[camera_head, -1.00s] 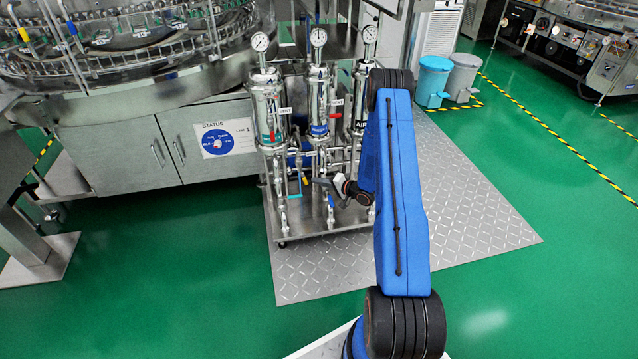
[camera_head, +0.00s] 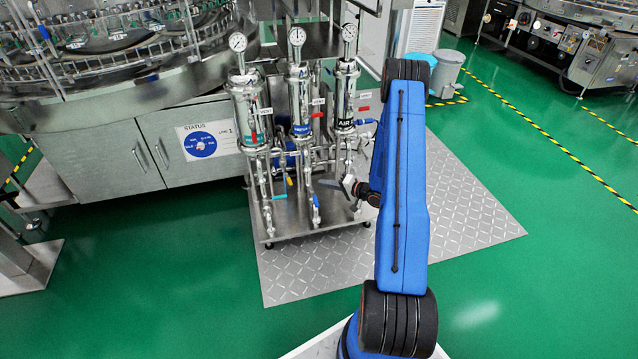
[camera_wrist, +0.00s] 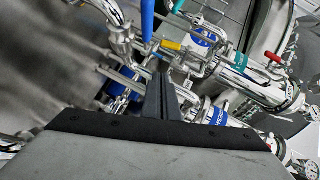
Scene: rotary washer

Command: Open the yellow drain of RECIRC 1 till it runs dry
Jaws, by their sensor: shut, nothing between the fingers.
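Three upright steel filter housings stand on a skid. The left housing (camera_head: 247,108) has a teal band, the middle one (camera_head: 299,103) a blue band, the right one (camera_head: 345,95) a dark AIR label. I cannot read RECIRC 1 on any of them. A small yellow handle (camera_head: 290,181) sits low among the pipes, between the left and middle housings. It also shows in the wrist view (camera_wrist: 172,45), just beyond and right of the fingertips. My gripper (camera_head: 323,183) is right of the yellow handle, apart from it. Its fingers (camera_wrist: 161,75) are closed together and empty.
A blue handle (camera_head: 315,200) hangs below my gripper and a teal handle (camera_head: 279,197) sits lower left. Red handles (camera_wrist: 273,57) are near the housings. Steel pipes crowd the area. The chequered plate (camera_head: 460,220) at right is clear.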

